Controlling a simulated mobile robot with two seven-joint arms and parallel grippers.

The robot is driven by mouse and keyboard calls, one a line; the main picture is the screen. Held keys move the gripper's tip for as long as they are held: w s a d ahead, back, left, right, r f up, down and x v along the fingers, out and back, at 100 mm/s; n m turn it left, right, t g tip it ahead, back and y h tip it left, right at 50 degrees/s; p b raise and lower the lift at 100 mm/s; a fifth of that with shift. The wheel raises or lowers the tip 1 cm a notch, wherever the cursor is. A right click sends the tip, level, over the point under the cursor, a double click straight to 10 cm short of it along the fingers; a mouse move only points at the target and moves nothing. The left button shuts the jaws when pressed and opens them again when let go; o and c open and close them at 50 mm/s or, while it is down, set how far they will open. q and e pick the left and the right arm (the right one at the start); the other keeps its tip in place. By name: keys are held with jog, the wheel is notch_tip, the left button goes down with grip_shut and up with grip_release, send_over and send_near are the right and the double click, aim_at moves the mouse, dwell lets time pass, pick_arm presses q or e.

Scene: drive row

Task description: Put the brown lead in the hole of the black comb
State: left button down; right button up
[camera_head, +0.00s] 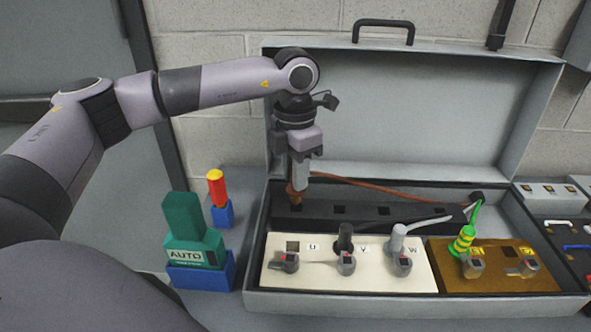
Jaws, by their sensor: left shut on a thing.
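The black comb (362,212) is a long dark strip with square holes along the back of the open case. The brown lead (385,187) runs from the right end of the case, over the comb, to my left gripper. The plug is roughly upright over that end. The hole there is hidden, so I cannot tell whether the tip is above it or in it. Several other holes to the right look empty. My right gripper is out of view.
In front of the comb, a cream panel (350,284) carries grey clamps, a black plug and a grey plug; a brown panel (500,283) holds a green-yellow plug (462,241). The lid (420,110) stands open behind. A green AUTO block (190,240) and red-yellow tool (217,188) stand left.

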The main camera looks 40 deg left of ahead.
pick_arm(q)
jog(key=shift+f+b, duration=0.35)
jog(key=shift+f, duration=0.25)
jog(key=shift+f, duration=0.2)
jog(key=shift+f+b, duration=1.2)
jog(key=shift+f, duration=0.25)
jog(key=c, duration=0.9)
grip_release()
jog(key=shift+r, duration=3.6)
